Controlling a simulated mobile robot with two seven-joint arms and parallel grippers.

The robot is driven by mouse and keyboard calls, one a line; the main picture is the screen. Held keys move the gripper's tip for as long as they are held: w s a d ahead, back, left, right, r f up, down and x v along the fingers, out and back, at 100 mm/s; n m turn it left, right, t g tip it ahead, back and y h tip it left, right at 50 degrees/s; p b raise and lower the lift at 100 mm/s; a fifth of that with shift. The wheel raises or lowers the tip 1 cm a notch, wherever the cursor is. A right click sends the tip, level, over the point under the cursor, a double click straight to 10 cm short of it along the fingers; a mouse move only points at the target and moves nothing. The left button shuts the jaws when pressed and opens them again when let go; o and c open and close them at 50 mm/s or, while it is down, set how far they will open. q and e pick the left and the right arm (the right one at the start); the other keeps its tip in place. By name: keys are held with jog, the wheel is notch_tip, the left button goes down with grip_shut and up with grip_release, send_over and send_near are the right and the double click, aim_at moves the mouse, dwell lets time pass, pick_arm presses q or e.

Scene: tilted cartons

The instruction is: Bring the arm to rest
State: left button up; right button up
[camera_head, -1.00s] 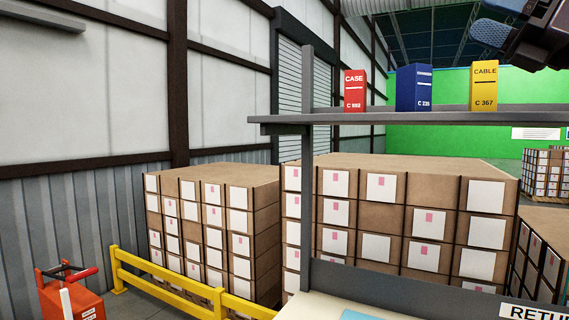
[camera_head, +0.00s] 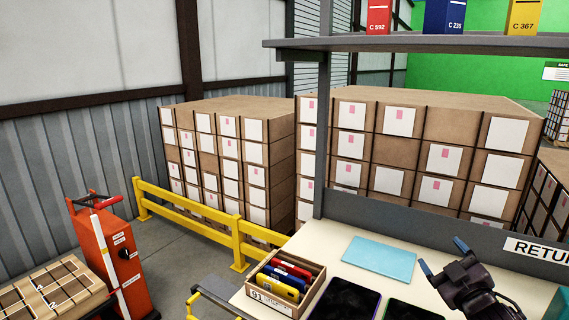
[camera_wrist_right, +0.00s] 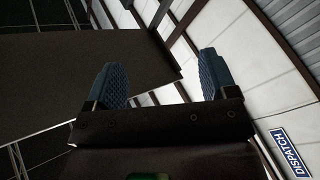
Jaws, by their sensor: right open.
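My right gripper (camera_head: 443,257) is at the lower right of the head view, over the right part of the cream worktop. Its two blue-padded fingers are spread and point up and to the left, with nothing between them. In the right wrist view the open fingers (camera_wrist_right: 160,82) also stand apart and empty, with a dark panel and the wall beyond them. My left gripper is not in view.
The worktop (camera_head: 338,238) holds a teal pad (camera_head: 379,259), dark tablets (camera_head: 345,301) and a carton (camera_head: 262,288) with coloured cases. A grey shelf (camera_head: 430,42) above bears red, blue and yellow boxes. A yellow rail (camera_head: 190,209) and stacked cartons (camera_head: 235,107) stand behind.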

jog(key=s+a+f+m+g+h, duration=0.1)
jog(key=s+a+f+m+g, duration=0.2)
jog(key=s+f, duration=1)
jog(key=s+a+f+m+g, duration=0.3)
jog(key=s+f+m+g, duration=0.1)
jog(key=s+f, duration=0.9)
notch_tip(320, 180, down, 3)
jog(key=shift+f+m+h, duration=0.1)
jog(key=shift+m+h, duration=0.3)
